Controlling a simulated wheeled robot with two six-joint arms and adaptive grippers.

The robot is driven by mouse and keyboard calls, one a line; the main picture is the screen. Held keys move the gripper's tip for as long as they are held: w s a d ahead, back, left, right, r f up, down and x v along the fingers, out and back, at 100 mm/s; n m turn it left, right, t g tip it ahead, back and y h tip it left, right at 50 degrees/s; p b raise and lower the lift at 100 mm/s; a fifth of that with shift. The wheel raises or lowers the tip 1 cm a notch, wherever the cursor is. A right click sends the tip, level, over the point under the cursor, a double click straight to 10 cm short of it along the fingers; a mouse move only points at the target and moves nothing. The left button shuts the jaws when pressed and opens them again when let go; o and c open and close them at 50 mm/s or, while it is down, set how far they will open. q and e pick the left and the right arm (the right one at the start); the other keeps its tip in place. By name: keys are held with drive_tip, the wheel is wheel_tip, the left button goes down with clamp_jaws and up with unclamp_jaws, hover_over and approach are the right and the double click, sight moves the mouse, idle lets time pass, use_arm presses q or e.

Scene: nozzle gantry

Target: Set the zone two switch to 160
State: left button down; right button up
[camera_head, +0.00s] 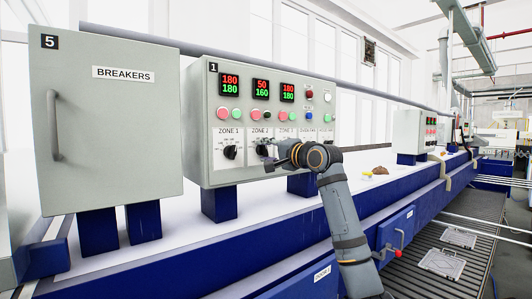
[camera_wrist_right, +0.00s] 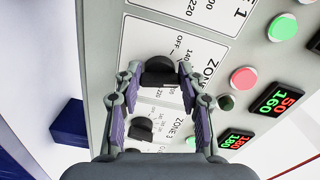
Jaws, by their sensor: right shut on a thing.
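The zone two switch (camera_wrist_right: 160,72), a black rotary knob on a white dial plate (camera_wrist_right: 200,48), sits between the fingertips of my right gripper (camera_wrist_right: 158,74) in the right wrist view. The fingers are closed on it from both sides. Its exact pointer setting is hard to read; OFF, 140 and 220 show around it. In the head view my right gripper (camera_head: 272,156) reaches the dial from the right and hides most of the knob. The zone two display (camera_head: 261,89) reads red 50 over green 160. My left gripper is not in view.
The zone one knob (camera_head: 230,152) is left of my gripper. The zone three knob (camera_wrist_right: 141,130) is close to the fingers. Round buttons (camera_head: 256,114) sit above the dials. The breaker cabinet (camera_head: 110,130) stands at the left. White bench top lies below the control box (camera_head: 205,130).

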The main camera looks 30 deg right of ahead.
drive_tip(key=o, duration=1.2)
drive_tip(key=shift+s+d, duration=0.1)
drive_tip(key=shift+s+d, duration=0.15)
drive_tip(key=shift+s, duration=1.85)
drive_tip(key=shift+s+d, duration=0.15)
drive_tip(key=shift+s, duration=1.85)
drive_tip(key=shift+s+d, duration=0.15)
drive_tip(key=shift+s, duration=1.85)
drive_tip(key=shift+f, duration=0.1)
